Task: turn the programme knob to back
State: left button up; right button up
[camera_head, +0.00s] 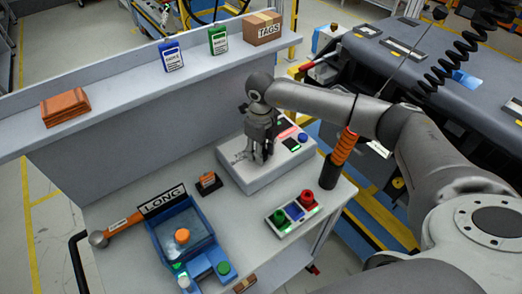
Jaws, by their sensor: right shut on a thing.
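The pale control box (293,170) stands on the workbench against the upright panel. My right gripper (262,155) reaches down onto the left part of its top face and is shut. The programme knob is hidden by the fingers; the grip appears to be on it, but which way it points cannot be seen. On the box's right part are a red-lit area, a dark display (290,144) and a blue button (303,137). My left gripper is not in view.
A tray with red, blue and green parts (282,222) sits in front of the box. A blue bin (160,238) marked LONG, a hammer (112,230) and an orange-handled tool (345,148) are nearby. A shelf (120,80) runs behind.

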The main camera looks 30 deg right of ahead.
jog(key=o, duration=1.1)
jog(key=shift+c, duration=0.2)
jog(key=shift+r, duration=0.1)
notch_tip(320, 180, up, 12)
